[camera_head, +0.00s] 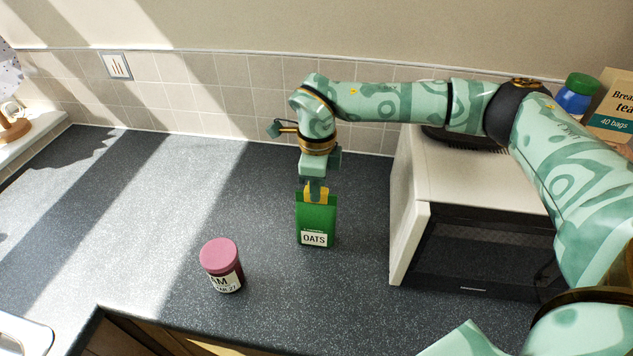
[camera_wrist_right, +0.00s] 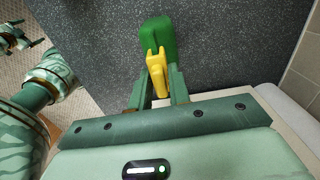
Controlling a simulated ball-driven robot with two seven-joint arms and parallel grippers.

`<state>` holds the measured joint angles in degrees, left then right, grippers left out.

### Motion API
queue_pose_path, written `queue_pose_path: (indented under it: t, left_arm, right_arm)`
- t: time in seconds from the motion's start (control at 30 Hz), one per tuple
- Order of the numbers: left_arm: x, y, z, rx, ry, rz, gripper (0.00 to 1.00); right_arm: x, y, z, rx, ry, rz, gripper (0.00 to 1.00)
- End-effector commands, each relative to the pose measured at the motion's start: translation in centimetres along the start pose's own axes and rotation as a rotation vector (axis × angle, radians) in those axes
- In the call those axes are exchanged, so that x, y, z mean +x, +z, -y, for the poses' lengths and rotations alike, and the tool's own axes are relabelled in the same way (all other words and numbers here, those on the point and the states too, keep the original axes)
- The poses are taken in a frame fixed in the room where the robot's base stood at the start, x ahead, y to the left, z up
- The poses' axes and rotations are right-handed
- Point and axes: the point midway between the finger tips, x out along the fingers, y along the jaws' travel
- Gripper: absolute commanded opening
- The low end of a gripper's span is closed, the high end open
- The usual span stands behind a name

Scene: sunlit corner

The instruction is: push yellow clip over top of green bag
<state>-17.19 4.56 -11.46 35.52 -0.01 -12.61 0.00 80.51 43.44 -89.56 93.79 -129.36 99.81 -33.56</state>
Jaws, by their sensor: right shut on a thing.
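The green bag (camera_head: 317,222), labelled OATS, stands upright on the dark counter left of the microwave. The yellow clip (camera_head: 322,195) is at its top edge, below my right gripper (camera_head: 315,184). In the right wrist view, the gripper (camera_wrist_right: 158,92) is shut on the clip (camera_wrist_right: 156,70), with a finger on each side. The clip's far end overlaps the green bag's top (camera_wrist_right: 158,38); how deep it sits is unclear. What looks like my left gripper (camera_wrist_right: 14,38) is partly cut off at that view's left edge; its jaws are unclear.
A jam jar (camera_head: 222,266) with a pink lid stands front left of the bag. The white microwave (camera_head: 411,190) is close on the right. A tea box (camera_head: 612,105) and a green-lidded jar (camera_head: 575,97) are at the back right. The left counter is clear.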

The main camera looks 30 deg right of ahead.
Motion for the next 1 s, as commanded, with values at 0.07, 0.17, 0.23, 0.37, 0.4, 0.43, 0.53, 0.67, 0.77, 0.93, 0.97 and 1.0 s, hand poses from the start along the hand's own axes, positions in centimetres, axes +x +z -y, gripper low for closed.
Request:
queue_pose_path:
  t: [0.07, 0.17, 0.23, 0.37, 0.4, 0.43, 0.53, 0.67, 0.77, 0.93, 0.97, 1.0]
  left_arm:
    - [0.0, -0.01, -0.01, 0.0, 0.0, 0.0, 0.91]
    - [0.0, -0.01, -0.01, 0.0, 0.0, 0.0, 0.91]
    - [0.0, -0.01, -0.01, 0.0, 0.0, 0.0, 0.91]
    - [0.0, -0.01, -0.01, 0.0, 0.0, 0.0, 0.91]
    - [0.0, -0.01, -0.01, 0.0, 0.0, 0.0, 0.91]
    - [0.0, -0.01, -0.01, 0.0, 0.0, 0.0, 0.91]
    - [0.0, -0.01, -0.01, 0.0, 0.0, 0.0, 0.91]
    - [0.0, -0.02, -0.01, 0.0, 0.0, 0.0, 0.91]
    - [0.0, -0.02, 0.0, 0.0, 0.0, 0.0, 0.91]
    - [0.0, -0.02, 0.0, 0.0, 0.0, 0.0, 0.91]
    - [-0.01, -0.02, 0.0, 0.0, 0.0, 0.0, 0.91]
    - [-0.06, -0.04, 0.0, 0.0, 0.0, -0.001, 0.91]
  right_arm:
    - [0.06, 0.01, 0.0, 0.0, 0.0, 0.0, 0.0]
    - [0.04, 0.01, 0.0, 0.0, 0.0, 0.0, 0.0]
    - [0.04, 0.02, 0.0, 0.0, 0.0, 0.0, 0.0]
    - [0.03, 0.02, 0.0, 0.0, 0.0, 0.0, 0.3]
    - [0.03, 0.02, 0.0, 0.0, 0.0, 0.001, 0.41]
    - [0.03, 0.02, 0.0, 0.0, 0.0, 0.001, 0.44]
    - [0.02, 0.02, 0.01, 0.0, -0.001, 0.001, 0.44]
    - [0.02, 0.02, 0.01, 0.0, -0.001, 0.001, 0.55]
    - [0.02, 0.02, 0.01, 0.0, -0.001, 0.001, 0.66]
    - [0.02, 0.02, 0.01, 0.0, -0.001, 0.001, 0.66]
    - [0.01, 0.02, 0.01, 0.0, -0.001, 0.001, 0.66]
    - [-0.05, 0.02, 0.01, 0.0, -0.001, 0.001, 0.66]
